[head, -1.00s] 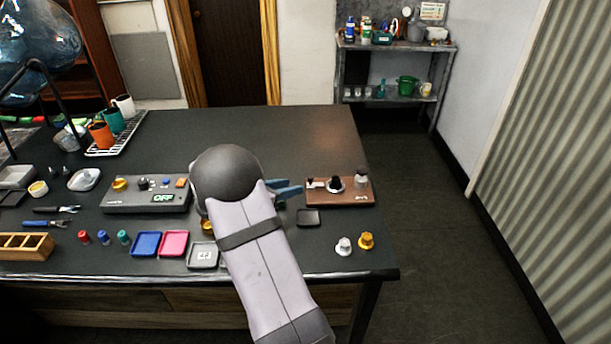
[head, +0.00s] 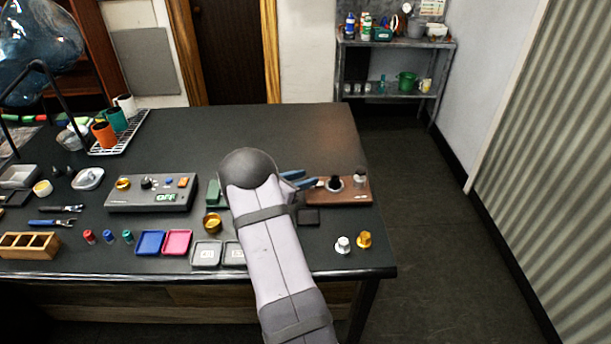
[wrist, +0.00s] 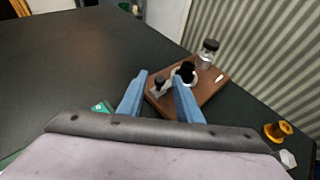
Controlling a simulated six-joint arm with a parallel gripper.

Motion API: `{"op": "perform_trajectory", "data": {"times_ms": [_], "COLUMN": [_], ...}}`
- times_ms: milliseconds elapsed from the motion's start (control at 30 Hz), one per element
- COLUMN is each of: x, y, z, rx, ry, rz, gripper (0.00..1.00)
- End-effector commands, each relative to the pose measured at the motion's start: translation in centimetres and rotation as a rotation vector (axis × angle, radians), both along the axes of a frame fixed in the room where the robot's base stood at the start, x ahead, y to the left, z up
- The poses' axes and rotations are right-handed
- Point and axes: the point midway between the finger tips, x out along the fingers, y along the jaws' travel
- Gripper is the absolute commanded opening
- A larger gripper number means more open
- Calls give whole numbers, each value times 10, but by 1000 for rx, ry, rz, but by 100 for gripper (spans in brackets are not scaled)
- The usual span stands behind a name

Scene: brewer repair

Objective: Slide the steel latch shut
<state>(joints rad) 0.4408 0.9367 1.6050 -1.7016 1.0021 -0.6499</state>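The brown wooden board (head: 350,197) lies near the right edge of the table. What looks like the steel latch (wrist: 160,89), a small metal piece with a dark knob, is at the board's near-left end in the wrist view. In the head view it is mostly hidden behind my gripper. My gripper (wrist: 159,76) is open, with its blue fingers apart and the latch seen between them. I cannot tell whether the fingers touch it. In the head view the gripper (head: 303,180) points right at the board's left end.
On the board, a black knob on a white ring (wrist: 187,74) and a clear jar with a dark top (wrist: 208,54) stand close to the right finger. The table behind the board is clear.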

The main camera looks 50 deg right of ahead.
Motion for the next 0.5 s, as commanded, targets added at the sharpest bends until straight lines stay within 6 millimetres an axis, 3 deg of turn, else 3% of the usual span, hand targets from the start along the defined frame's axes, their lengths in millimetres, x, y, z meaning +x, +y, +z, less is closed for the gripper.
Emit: {"op": "perform_trajectory", "data": {"times_ms": [400, 500], "x": [0, 0], "y": [-7, -7], "z": [-3, -3], "rx": [0, 0], "ry": [0, 0], "rz": [0, 0], "gripper": [32, 8]}}
